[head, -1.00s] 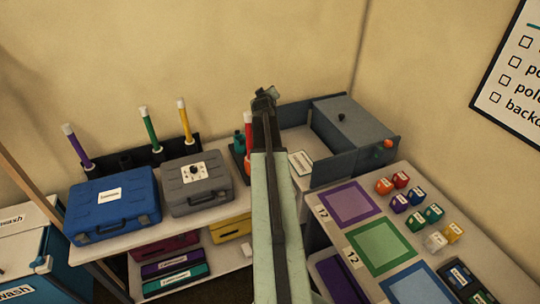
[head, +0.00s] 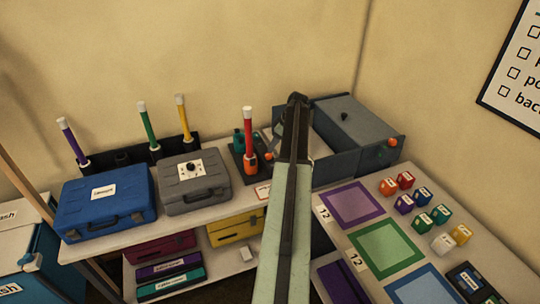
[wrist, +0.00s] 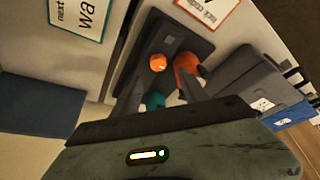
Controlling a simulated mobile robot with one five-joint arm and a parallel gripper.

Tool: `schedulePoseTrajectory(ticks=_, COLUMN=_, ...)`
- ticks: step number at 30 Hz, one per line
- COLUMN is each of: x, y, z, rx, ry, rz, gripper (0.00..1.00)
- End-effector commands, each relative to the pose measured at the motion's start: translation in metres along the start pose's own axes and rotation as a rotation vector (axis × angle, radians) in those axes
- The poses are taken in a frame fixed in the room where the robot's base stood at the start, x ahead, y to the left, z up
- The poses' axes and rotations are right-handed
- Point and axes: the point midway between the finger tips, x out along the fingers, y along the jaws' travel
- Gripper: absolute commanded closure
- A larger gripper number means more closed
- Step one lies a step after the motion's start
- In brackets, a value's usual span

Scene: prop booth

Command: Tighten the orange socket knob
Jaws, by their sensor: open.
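The small round orange socket knob (head: 268,156) shows in the head view beside the orange socket (head: 250,163) that holds the upright red wand (head: 248,125). In the wrist view the knob (wrist: 157,62) sits on a dark base plate (wrist: 170,42), left of the orange socket (wrist: 186,68). My gripper (wrist: 162,90) is open and empty, its two fingers pointing toward the base, with the knob beyond the gap and apart from them. In the head view my forearm hides most of the gripper.
A grey case (head: 193,183) and a blue case (head: 108,202) stand left on the bench. A grey box (head: 355,130) with its own orange knob (head: 392,141) stands right. Purple, green and yellow wands stand behind the cases. Small coloured blocks (head: 422,222) lie on the right table.

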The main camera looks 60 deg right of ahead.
Motion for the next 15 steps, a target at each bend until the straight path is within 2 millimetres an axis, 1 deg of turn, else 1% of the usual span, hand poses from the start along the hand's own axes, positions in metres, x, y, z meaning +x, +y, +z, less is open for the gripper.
schedulePoseTrajectory(ticks=3, x=0.017, y=0.002, z=0.005, rx=0.004, ry=0.0, rz=0.002, gripper=0.49)
schedulePoseTrajectory(ticks=10, x=0.059, y=0.004, z=0.008, rx=0.007, ry=-0.001, rz=0.005, gripper=0.49)
schedulePoseTrajectory(ticks=12, x=0.069, y=0.004, z=0.008, rx=0.007, ry=-0.001, rz=0.006, gripper=0.49)
schedulePoseTrajectory(ticks=15, x=0.075, y=0.004, z=0.007, rx=0.008, ry=-0.001, rz=0.006, gripper=0.49)
